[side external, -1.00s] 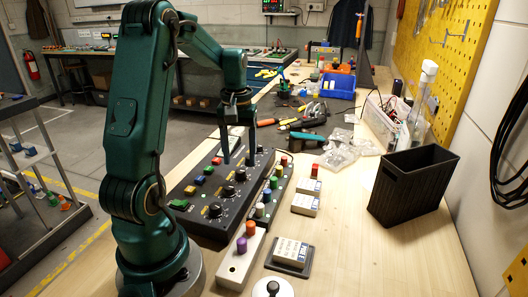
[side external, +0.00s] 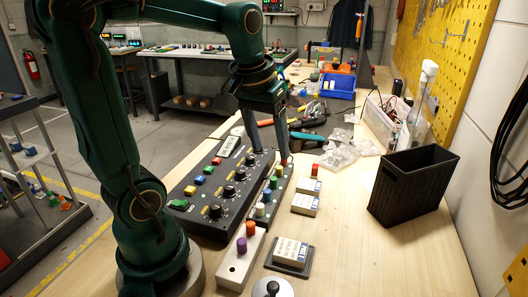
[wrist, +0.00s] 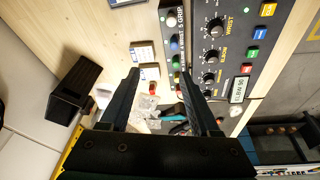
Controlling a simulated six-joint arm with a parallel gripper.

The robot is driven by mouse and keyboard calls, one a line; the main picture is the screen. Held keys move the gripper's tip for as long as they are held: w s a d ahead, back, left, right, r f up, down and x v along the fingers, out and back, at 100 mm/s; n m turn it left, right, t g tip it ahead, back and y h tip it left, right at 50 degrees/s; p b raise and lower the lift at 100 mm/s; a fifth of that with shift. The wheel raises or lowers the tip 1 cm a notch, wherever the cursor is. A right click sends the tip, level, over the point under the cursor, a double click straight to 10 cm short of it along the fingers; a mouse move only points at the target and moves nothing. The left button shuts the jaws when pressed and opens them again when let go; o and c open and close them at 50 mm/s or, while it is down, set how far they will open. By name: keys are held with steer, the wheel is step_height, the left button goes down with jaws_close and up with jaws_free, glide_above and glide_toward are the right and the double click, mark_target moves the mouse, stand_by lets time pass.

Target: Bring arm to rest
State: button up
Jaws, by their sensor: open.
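My gripper (side external: 268,152) is open and empty, its two dark fingers pointing down above the far end of the black control panel (side external: 187,213). The panel carries dark knobs, coloured buttons and a small display (side external: 229,146). A narrower strip of coloured buttons (side external: 262,211) runs along its right side. In the wrist view the open fingers (wrist: 159,74) have a red-topped piece (wrist: 153,88) showing between them. The panel's knobs (wrist: 214,27) lie to their right. I cannot tell whether a fingertip touches the strip.
A white block with purple and orange knobs (side external: 231,274) stands in front. White labelled blocks (side external: 305,205) lie to the right, with a tall black bin (side external: 411,190) beyond. Tools and clear plastic bags (side external: 340,148) clutter the back. The wooden bench is clear at front right (side external: 390,265).

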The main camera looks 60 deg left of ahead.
steer(key=s+d+f+m+t+h, duration=0.1)
steer(key=s+d+m+t, duration=0.1)
steer(key=s+d+m, duration=0.4)
steer(key=s+d, duration=0.1)
steer(key=d, duration=0.2)
steer(key=shift+s+d+f+t, duration=0.15)
steer(key=shift+s+f+t, duration=0.15)
stand_by(1.6)
